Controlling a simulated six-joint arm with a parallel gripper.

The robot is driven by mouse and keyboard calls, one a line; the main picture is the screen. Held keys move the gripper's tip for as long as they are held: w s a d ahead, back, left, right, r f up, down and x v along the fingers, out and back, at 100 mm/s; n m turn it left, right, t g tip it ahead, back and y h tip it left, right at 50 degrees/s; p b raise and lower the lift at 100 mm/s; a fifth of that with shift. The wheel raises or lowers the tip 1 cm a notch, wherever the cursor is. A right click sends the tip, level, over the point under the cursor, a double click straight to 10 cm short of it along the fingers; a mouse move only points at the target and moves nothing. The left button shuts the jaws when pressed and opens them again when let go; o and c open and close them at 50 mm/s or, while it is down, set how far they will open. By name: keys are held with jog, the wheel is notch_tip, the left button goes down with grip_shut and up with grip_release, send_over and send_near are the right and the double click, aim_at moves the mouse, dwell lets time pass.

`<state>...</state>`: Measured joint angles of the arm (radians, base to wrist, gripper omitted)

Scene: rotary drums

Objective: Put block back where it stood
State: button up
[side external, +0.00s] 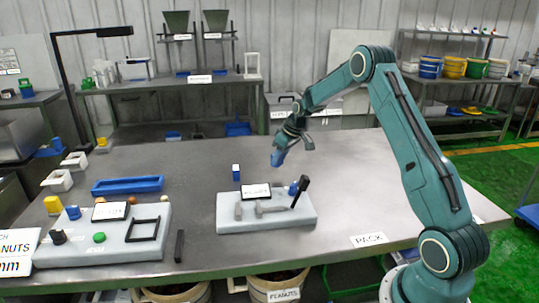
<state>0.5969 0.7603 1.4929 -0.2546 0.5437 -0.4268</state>
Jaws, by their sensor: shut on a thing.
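My gripper (281,154) is in the air over the middle of the table, above and behind the right grey panel. The fingers are small in this view and the far side of the block is hidden. A second small block, blue and white (236,172), stands upright on the table to the left of my gripper, behind the right panel.
The right grey panel (225,222) carries a sign, a blue knob and a raised black lever (300,191). The left grey panel (60,251) has buttons and a black frame. A long blue tray (127,186) lies behind it. The table right of my gripper is mostly clear.

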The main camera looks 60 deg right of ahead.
aim_at(281, 165)
jog(key=shift+f, duration=2.05)
jog(key=shift+f, duration=0.1)
jog(key=o, duration=1.1)
jog(key=v, duration=1.2)
